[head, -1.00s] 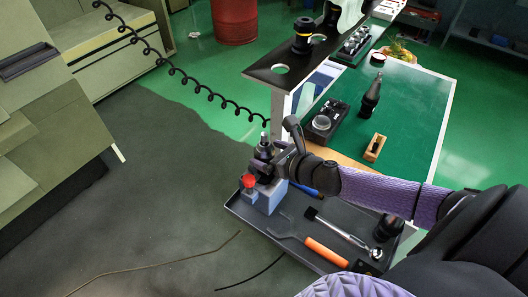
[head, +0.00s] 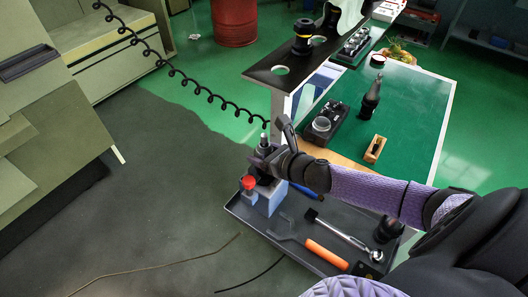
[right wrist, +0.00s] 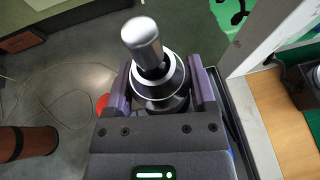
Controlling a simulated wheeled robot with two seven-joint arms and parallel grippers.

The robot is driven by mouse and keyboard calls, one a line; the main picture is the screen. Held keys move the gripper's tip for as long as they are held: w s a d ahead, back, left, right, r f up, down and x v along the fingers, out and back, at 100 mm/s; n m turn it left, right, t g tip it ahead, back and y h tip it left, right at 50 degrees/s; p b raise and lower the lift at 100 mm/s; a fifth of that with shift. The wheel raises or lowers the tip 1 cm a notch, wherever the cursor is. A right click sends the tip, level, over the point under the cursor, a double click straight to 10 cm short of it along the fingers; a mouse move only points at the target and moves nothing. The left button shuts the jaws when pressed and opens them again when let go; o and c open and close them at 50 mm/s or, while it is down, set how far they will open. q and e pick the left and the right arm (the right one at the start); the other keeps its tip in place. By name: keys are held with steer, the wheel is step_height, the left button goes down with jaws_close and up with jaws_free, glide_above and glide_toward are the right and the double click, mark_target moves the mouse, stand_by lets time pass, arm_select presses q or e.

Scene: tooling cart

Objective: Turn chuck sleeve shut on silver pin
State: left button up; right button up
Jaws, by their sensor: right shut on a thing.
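The silver pin (right wrist: 143,38) stands up out of the black chuck sleeve (right wrist: 160,84), which has bright rings, in the right wrist view. In the head view the silver pin (head: 264,140) shows small above my right gripper (head: 264,158). My right gripper (right wrist: 160,92) has its two purple-grey fingers on either side of the sleeve and is shut on it. The sleeve sits over a blue-grey block (head: 270,197) with a red knob (head: 249,183). The lower part of the sleeve is hidden by the gripper. My left gripper is not seen.
The dark tray (head: 290,226) holds an orange-handled tool (head: 327,254), a ratchet (head: 345,235) and a black holder (head: 388,229). A shelf with holes (head: 262,75) rises behind. The green mat (head: 408,115) carries a black tool holder (head: 371,98) and a wooden block (head: 375,149).

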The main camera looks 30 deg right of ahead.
steer(key=shift+r+m+h+p, duration=0.1)
steer(key=shift+m+h+p, duration=0.5)
steer(key=shift+m+h, duration=0.15)
steer(key=m+h+p, duration=0.1)
steer(key=m+h, duration=0.1)
steer(key=h, duration=0.1)
steer(key=shift+p, duration=0.35)
steer(key=m+h+p, duration=0.1)
steer(key=m+h, duration=0.2)
steer(key=shift+m+g+h, duration=0.25)
steer(key=shift+g, duration=0.15)
steer(key=shift+m+g+h+p, duration=0.55)
steer(key=shift+m+g+h, duration=0.25)
steer(key=shift+m+h, duration=0.6)
steer(key=o, duration=1.2)
